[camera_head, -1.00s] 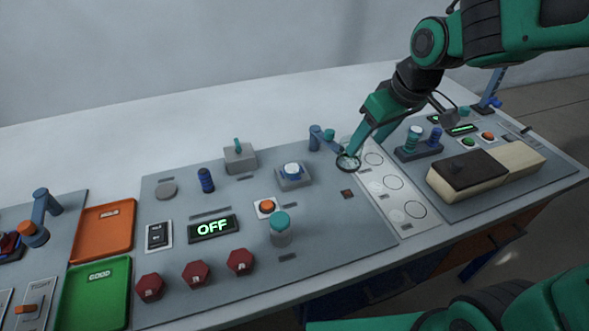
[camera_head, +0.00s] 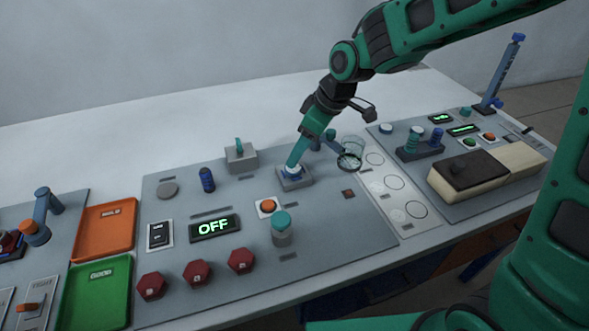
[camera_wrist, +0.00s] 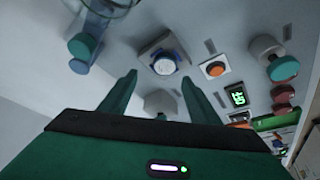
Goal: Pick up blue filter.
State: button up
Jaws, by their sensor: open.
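A small blue part with a white top (camera_head: 293,168) sits in a square grey holder (camera_head: 296,183) on the grey panel. In the wrist view the white-topped part (camera_wrist: 165,64) shows just beyond the fingertips, roughly between them. My gripper (camera_head: 291,166) points down over this holder and partly hides the part; its fingers (camera_wrist: 160,78) are apart with nothing between them. I cannot tell if they touch the part. A separate dark blue ribbed cylinder (camera_head: 207,180) stands upright left of the holder. Another blue cylinder (camera_head: 437,138) stands in a dark rack at right.
A round lens (camera_head: 349,162) on a blue post stands close right of my gripper. A grey block with a teal lever (camera_head: 240,156) is to the left. The display (camera_head: 214,228) reads OFF.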

jog(key=x, duration=0.5)
jog(key=shift+s+f, duration=0.1)
jog(key=shift+s, duration=0.25)
jog(key=c, duration=1.2)
